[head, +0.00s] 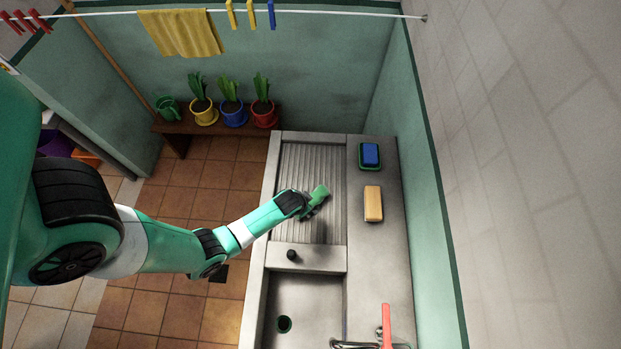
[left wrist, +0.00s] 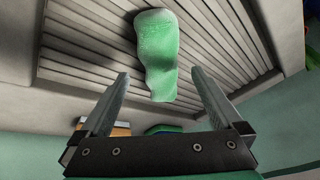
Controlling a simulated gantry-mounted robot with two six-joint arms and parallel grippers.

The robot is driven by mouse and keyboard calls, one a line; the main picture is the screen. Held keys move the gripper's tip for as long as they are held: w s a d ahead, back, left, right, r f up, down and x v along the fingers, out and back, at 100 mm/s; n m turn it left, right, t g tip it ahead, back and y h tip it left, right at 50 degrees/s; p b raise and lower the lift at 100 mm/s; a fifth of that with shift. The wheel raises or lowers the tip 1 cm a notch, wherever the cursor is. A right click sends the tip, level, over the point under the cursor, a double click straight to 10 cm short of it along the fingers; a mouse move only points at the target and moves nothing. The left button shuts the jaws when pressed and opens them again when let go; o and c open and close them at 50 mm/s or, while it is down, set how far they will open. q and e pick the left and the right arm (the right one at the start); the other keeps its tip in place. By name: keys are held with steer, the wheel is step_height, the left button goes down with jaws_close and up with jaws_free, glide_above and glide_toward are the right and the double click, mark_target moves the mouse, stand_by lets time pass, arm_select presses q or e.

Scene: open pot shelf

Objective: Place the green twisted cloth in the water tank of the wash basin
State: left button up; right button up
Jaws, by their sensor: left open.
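The green twisted cloth (head: 320,192) lies on the ribbed washboard (head: 310,165) of the wash basin. It shows in the left wrist view (left wrist: 157,45) just beyond the fingertips, its narrow end toward the jaws. My left gripper (head: 314,203) is over the washboard, close to the cloth. In the left wrist view its fingers (left wrist: 158,74) are apart, with nothing clamped between them. The water tank (head: 310,295) is the recess at the bottom, with a dark drain (head: 285,323) and no cloth visible inside. My right gripper is not in view.
A blue-and-green item (head: 369,155) and a tan block (head: 373,204) sit on the right ledge. A red-handled tap (head: 386,325) is beside the tank. Potted plants (head: 232,112) stand on a bench behind.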

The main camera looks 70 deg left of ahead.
arm_select(q)
steer(key=b+x, duration=0.1)
steer(key=x, duration=0.2)
steer(key=shift+f, duration=0.25)
steer(key=shift+r, duration=0.1)
jaws_close()
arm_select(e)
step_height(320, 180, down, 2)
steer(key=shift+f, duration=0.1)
arm_select(q)
step_height(320, 180, up, 3)
steer(key=shift+r+p, duration=0.1)
steer(key=shift+p, duration=1.1)
steer(key=p+v, duration=0.3)
steer(key=d+p+v, duration=0.1)
steer(key=p+v, duration=0.2)
steer(key=v, duration=0.1)
steer(key=shift+s+d+p, duration=0.1)
steer(key=shift+s+p, duration=0.2)
steer(key=shift+p, duration=0.05)
steer(key=s+d+r+p, duration=0.3)
steer(key=s+d+p, duration=0.2)
steer(key=s+d, duration=0.1)
steer(key=shift+s+d+r, duration=0.2)
steer(key=shift+s+d, duration=0.05)
steer(key=shift+d, duration=0.45)
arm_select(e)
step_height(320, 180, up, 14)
